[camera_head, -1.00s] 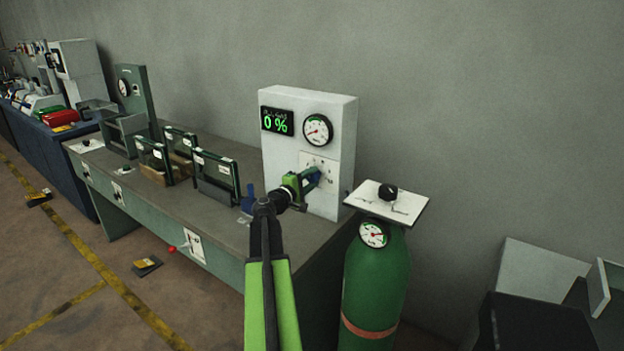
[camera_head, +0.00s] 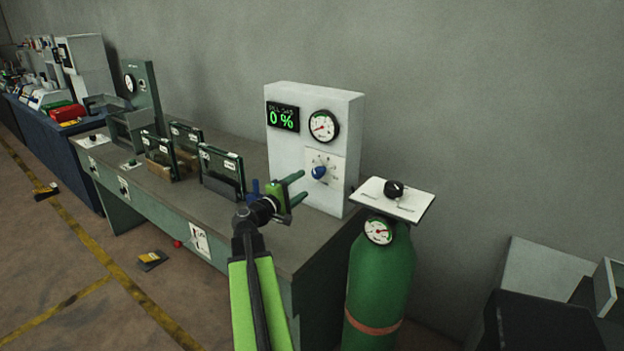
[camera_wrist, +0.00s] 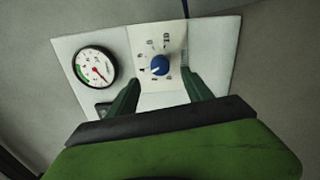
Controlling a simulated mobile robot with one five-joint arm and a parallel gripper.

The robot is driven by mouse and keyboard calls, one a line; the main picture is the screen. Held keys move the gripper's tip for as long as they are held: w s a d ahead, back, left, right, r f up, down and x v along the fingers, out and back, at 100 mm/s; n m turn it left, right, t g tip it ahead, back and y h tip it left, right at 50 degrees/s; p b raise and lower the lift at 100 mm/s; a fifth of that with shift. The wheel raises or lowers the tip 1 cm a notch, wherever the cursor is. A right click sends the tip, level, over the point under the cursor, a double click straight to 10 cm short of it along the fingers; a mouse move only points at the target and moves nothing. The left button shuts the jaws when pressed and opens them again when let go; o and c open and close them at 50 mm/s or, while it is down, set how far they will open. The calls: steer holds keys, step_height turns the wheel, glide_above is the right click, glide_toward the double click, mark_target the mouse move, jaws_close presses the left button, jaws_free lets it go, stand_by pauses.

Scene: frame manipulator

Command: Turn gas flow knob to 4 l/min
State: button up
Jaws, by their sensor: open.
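The blue gas flow knob (camera_head: 319,172) sits on a white dial plate on the front of a white control box (camera_head: 351,130). In the wrist view the knob (camera_wrist: 160,65) shows with scale marks around it, too small to read surely. My gripper (camera_head: 302,187) is open and empty, just in front of the box and to the left of the knob in the head view. In the wrist view its two fingers (camera_wrist: 160,88) point toward the plate, one on each side below the knob, apart from it. A round gauge (camera_head: 323,126) is above the knob; it also shows in the wrist view (camera_wrist: 97,66).
A green gas cylinder (camera_head: 378,285) with a black knob (camera_head: 394,188) on a white plate stands right of the workbench (camera_head: 170,206). Glass-framed panels (camera_head: 221,170) stand on the bench left of my arm.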

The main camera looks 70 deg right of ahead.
steer(key=v, duration=0.7)
steer(key=shift+a, duration=0.3)
steer(key=shift+w, duration=0.1)
steer(key=w+a+r+n+t+p, duration=0.1)
steer(key=w+a+t, duration=0.2)
steer(key=w+a, duration=0.4)
steer(key=w+a+n+t+p, duration=0.2)
steer(key=w+a, duration=0.3)
steer(key=w, duration=0.5)
steer(key=w+a+f+t+y+p, duration=0.1)
steer(key=w+a+f+t+y, duration=0.15)
steer(key=w+a, duration=0.45)
steer(key=w+a+f+t+y+p, duration=0.1)
steer(key=w+a+f+y, duration=0.25)
steer(key=a, duration=0.75)
steer(key=s+a+f+g+y, duration=0.1)
steer(key=a+f+y, duration=0.2)
steer(key=a, duration=0.7)
steer(key=s+a+f+m+g+y, duration=0.1)
steer(key=a+f+y, duration=0.3)
steer(key=a, duration=0.7)
steer(key=s+a+f+g+y+p, duration=0.1)
steer(key=s+a+f+g+y, duration=0.1)
steer(key=a, duration=0.9)
step_height(320, 180, down, 4)
steer(key=shift+s+r+m+y, duration=0.1)
steer(key=shift+s+m+y, duration=0.2)
steer(key=shift+s+y, duration=0.65)
